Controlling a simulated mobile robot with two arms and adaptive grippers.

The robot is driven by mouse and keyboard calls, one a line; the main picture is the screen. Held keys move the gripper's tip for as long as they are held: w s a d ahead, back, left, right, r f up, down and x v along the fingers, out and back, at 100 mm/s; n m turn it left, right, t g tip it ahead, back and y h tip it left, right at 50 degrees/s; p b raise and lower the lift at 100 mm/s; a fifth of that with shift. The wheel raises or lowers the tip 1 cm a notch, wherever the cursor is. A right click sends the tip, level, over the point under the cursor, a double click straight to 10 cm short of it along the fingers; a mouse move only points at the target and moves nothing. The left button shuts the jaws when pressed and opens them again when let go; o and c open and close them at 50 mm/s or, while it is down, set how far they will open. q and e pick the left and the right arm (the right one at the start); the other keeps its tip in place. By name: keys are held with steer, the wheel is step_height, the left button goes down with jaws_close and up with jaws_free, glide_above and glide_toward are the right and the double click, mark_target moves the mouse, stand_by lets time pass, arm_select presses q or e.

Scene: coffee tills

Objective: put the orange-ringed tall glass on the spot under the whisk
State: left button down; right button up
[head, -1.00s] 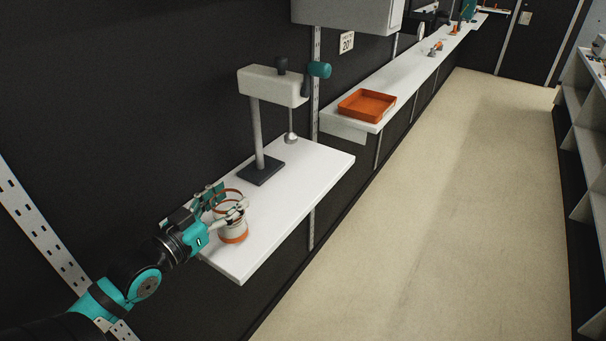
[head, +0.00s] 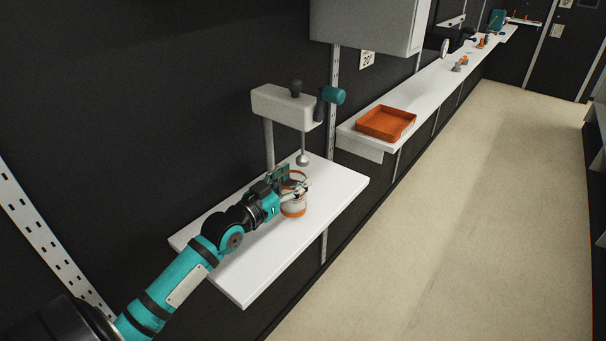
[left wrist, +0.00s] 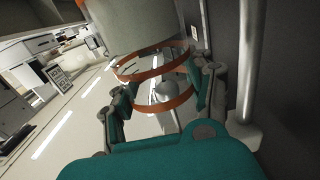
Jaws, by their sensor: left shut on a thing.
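The tall clear glass with orange rings (head: 293,211) is in my left gripper (head: 291,187), which is shut around it. It looks upright over the white shelf, just in front of the whisk stand. I cannot tell whether its bottom touches the shelf. In the left wrist view the glass's orange rings (left wrist: 166,104) show between the fingers (left wrist: 160,90). The whisk (head: 303,158) hangs from the pale mixer head (head: 272,103), behind and slightly right of the glass. Its round end (left wrist: 165,90) shows through the glass. The spot under it is hidden by gripper and glass. My right gripper is not in view.
The white shelf (head: 240,275) is bare at its front and right. The stand's grey post (head: 269,145) rises close behind my gripper. An orange tray (head: 386,123) lies on the far shelf, beyond a gap. A grey cabinet (head: 365,22) hangs above.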

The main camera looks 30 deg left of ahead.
mark_target(300, 179)
arm_select(q)
steer(key=shift+w+r, duration=0.1)
steer(key=shift+w, duration=0.2)
steer(key=w, duration=0.2)
steer(key=shift+w+d+r+p, duration=0.1)
steer(key=shift+w+p, duration=0.25)
steer(key=shift+w+d+f, duration=0.1)
steer(key=shift+w+f, duration=0.35)
steer(key=shift+f, duration=0.5)
steer(key=shift+s, duration=0.1)
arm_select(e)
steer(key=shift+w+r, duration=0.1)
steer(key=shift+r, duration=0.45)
arm_select(q)
steer(key=shift+s, duration=0.1)
steer(key=shift+c, duration=2.4)
jaws_free()
steer(key=shift+f, duration=0.15)
